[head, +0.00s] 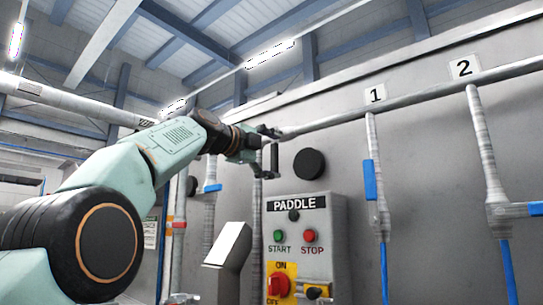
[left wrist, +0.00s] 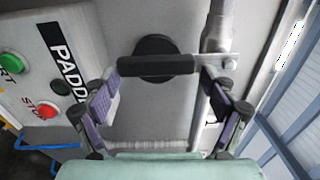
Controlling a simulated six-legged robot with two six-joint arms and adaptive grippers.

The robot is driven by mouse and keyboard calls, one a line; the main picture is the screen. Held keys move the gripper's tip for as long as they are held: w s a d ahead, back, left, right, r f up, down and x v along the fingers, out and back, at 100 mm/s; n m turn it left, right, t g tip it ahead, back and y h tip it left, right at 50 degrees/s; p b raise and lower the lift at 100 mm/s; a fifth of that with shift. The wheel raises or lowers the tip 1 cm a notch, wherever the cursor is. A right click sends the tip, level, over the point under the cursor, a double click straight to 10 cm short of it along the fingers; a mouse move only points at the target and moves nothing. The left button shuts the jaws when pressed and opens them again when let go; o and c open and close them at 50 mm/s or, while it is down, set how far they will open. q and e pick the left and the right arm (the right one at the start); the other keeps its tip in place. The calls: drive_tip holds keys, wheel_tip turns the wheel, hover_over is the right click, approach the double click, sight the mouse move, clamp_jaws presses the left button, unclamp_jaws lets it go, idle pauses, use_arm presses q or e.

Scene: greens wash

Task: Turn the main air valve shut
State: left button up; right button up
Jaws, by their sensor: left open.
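The main air valve's lever has a black grip (left wrist: 157,66) on a metal arm that joins the grey pipe (left wrist: 219,28) in the left wrist view. In the head view the black grip (head: 274,157) hangs just right of my left gripper (head: 262,146), near the overhead pipe. My left gripper (left wrist: 165,98) is open, one finger on each side of the view. The black grip lies across the gap, close to both fingertips. I cannot tell whether the fingers touch it. My right gripper is in neither view.
The paddle control box (head: 301,235) with start and stop buttons is below the gripper. A black disc (head: 309,163) is on the grey wall. Pipes with blue valve handles (head: 370,180) stand right, under signs 1 and 2. A slanted panel (head: 229,245) stands below.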

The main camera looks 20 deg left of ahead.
use_arm(q)
drive_tip(key=o, duration=0.3)
drive_tip(key=shift+w+f, duration=0.2)
drive_tip(key=shift+w, duration=0.1)
drive_tip(key=shift+s, duration=0.25)
drive_tip(key=shift+s+a+r, duration=0.2)
drive_tip(key=shift+s+a, duration=0.15)
drive_tip(key=shift+s, duration=0.3)
drive_tip(key=shift+s+a+f, duration=0.1)
drive_tip(key=shift+s+a, duration=0.05)
drive_tip(key=shift+s, duration=0.5)
drive_tip(key=shift+v, duration=2.4)
drive_tip(key=shift+s, duration=0.1)
